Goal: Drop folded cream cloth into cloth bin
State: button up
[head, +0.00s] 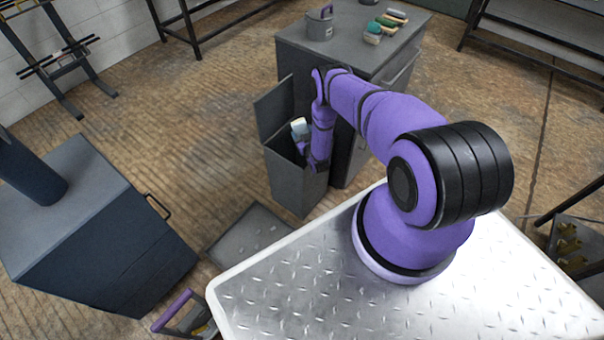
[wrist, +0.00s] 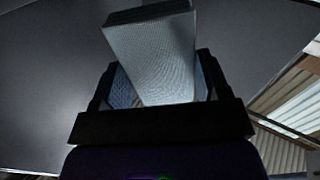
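The folded cream cloth (head: 300,127) is a small pale block in the head view. In the wrist view the cloth (wrist: 152,58) looks grey-white, stands up between the fingers and has a dark band at its far end. My gripper (head: 303,143) is shut on it; the fingers (wrist: 158,88) sit on both sides of the cloth. The cloth bin (head: 295,187) is a tall grey box with its lid (head: 274,107) raised at the left. The cloth and gripper are at the bin's open top. My wrist hides part of the opening, and the bin's inside is mostly hidden.
A grey cabinet (head: 350,52) stands right behind the bin, with a grey pot (head: 320,24) and several coloured folded pieces (head: 385,27) on top. A dark blue cabinet (head: 95,225) stands at the left. A flat grey plate (head: 248,232) lies on the floor before the bin.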

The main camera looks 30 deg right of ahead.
aim_at(301, 122)
jog(key=o, duration=0.4)
jog(key=shift+r, duration=0.7)
jog(key=r, duration=0.5)
jog(key=shift+a+r, duration=0.15)
jog(key=shift+a, duration=0.05)
jog(key=shift+s+a+r+n+y, duration=0.3)
jog(key=shift+s+a+r, duration=0.55)
jog(key=shift+a+r, duration=1.95)
jog(key=shift+s+a+r+n+y, duration=0.15)
jog(key=shift+s+a+r+y, duration=0.7)
jog(key=shift+r, duration=3.1)
jog(key=shift+s+a+r+n+h, duration=0.2)
jog(key=shift+s+a+r, duration=0.7)
jog(key=shift+a+r, duration=2.25)
jog(key=shift+d+r, duration=0.3)
